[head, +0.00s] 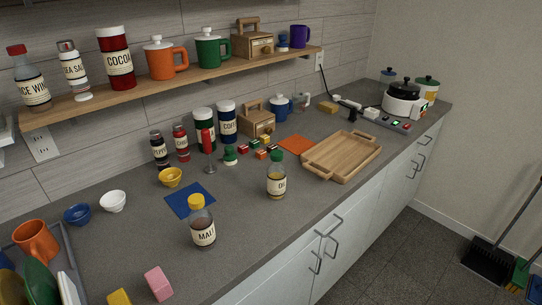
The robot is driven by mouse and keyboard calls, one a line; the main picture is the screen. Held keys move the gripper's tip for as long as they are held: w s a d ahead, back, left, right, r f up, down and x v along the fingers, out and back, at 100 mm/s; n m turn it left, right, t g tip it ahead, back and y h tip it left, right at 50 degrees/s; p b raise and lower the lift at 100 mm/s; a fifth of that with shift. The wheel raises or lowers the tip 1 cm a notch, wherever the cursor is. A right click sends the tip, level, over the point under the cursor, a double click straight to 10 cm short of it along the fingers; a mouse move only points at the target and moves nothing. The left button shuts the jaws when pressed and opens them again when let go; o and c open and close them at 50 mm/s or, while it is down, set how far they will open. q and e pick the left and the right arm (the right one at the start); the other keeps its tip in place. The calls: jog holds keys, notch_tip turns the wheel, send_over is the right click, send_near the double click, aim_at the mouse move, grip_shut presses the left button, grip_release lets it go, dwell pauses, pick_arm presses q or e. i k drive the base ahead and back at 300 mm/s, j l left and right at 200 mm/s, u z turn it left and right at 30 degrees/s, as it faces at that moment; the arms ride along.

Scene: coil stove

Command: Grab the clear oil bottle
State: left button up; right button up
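The clear oil bottle (277,192) stands upright on the grey counter, near its front edge and around the middle of the head view. It has a green cap, a cream label with dark lettering and yellowish liquid low inside. Nothing covers it. Neither of my grippers shows in the head view.
A yellow-capped malt bottle (203,232) stands to its left, nearer the camera. A wooden tray (343,155) lies to its right, with an orange mat (296,145) behind. Small colored blocks (260,154) and a blue mat (190,200) lie nearby. A shelf (190,82) holds jars and mugs above.

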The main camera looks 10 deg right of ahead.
aim_at(277, 171)
jog(key=i+l+u, duration=0.1)
jog(key=l, duration=0.3)
jog(key=i+l+u, duration=0.1)
jog(key=i+l, duration=0.25)
jog(key=l, duration=0.4)
jog(key=i+l+u, duration=0.15)
jog(key=l, duration=0.25)
